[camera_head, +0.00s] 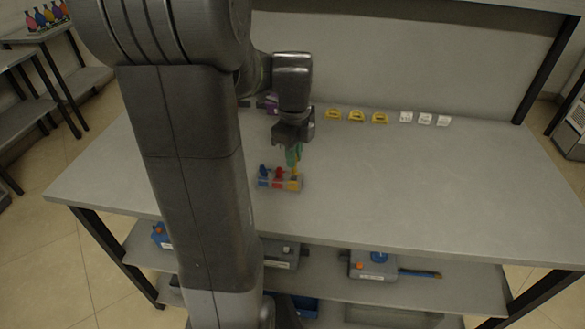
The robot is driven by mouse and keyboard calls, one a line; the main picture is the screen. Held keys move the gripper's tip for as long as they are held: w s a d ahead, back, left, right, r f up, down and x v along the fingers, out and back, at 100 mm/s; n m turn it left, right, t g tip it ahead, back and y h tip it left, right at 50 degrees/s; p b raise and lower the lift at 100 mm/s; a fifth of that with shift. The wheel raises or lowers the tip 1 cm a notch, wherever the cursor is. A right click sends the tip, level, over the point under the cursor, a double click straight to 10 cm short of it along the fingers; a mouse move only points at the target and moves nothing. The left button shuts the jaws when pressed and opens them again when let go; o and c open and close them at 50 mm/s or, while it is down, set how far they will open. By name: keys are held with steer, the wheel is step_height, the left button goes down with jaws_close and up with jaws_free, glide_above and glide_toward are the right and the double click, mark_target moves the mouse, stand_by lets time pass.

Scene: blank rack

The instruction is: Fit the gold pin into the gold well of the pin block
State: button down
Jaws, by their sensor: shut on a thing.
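The pin block (266,184) stands on the bench, a small grey block with blue, red and gold sections from left to right. A blue pin (263,169) and a red pin (279,172) stand upright in its left and middle parts. My gripper (293,154) points down over the block's right, gold end. It is shut on the gold pin (295,168), of which only a small yellowish part shows beneath greenish parts at the fingertips. The pin is upright over the gold section. Whether its tip is inside the well cannot be told at this size.
Yellow pieces (356,116) and white pieces (424,119) sit in a row along the bench's back. A purple thing (267,103) is partly behind my arm. The bench top (430,190) is clear on the right. A lower shelf (455,285) holds grey devices.

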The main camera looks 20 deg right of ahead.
mark_target(294, 172)
steer(key=shift+f, duration=2.25)
steer(key=shift+f, duration=0.2)
steer(key=c, duration=1.4)
jaws_free()
step_height(294, 172, up, 12)
steer(key=shift+r, duration=0.2)
steer(key=shift+f, duration=0.1)
